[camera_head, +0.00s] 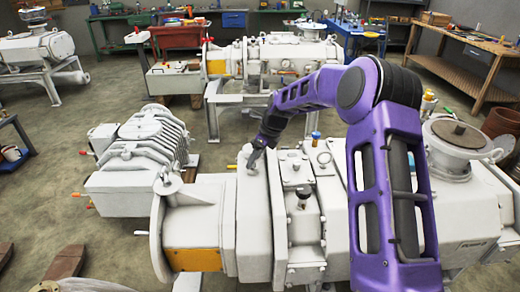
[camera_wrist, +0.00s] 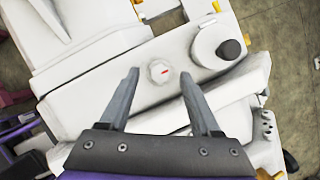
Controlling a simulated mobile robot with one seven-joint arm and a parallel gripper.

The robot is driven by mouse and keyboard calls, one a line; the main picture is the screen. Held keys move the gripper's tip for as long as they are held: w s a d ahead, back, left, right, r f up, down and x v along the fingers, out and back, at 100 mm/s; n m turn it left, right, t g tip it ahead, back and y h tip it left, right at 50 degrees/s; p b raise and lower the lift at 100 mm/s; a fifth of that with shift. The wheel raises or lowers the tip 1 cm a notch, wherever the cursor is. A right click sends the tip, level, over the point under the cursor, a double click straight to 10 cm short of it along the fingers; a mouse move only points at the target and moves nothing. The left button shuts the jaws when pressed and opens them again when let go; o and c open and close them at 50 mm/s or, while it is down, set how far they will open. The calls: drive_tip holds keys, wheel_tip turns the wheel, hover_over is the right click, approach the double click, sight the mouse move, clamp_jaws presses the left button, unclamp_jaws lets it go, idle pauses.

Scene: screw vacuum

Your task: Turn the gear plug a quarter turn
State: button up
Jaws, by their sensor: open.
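The gear plug (camera_wrist: 160,72) is a small, round, white knob with a short red mark on its face. It sits on the white machine housing in the wrist view. My gripper (camera_wrist: 159,73) is open, with one fingertip to each side of the plug in the picture. No contact shows, and the gap in depth is hard to tell. In the head view my gripper (camera_head: 253,163) points down at the top of the white vacuum machine (camera_head: 255,229). The plug is too small or hidden to make out there.
A round boss with a black knob (camera_wrist: 230,49) stands right of the plug. A ribbed motor unit (camera_head: 145,150) stands to the left.

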drive_tip(key=shift+w+a+f, duration=0.1)
drive_tip(key=shift+a+f, duration=0.1)
drive_tip(key=shift+f, duration=0.3)
clamp_jaws()
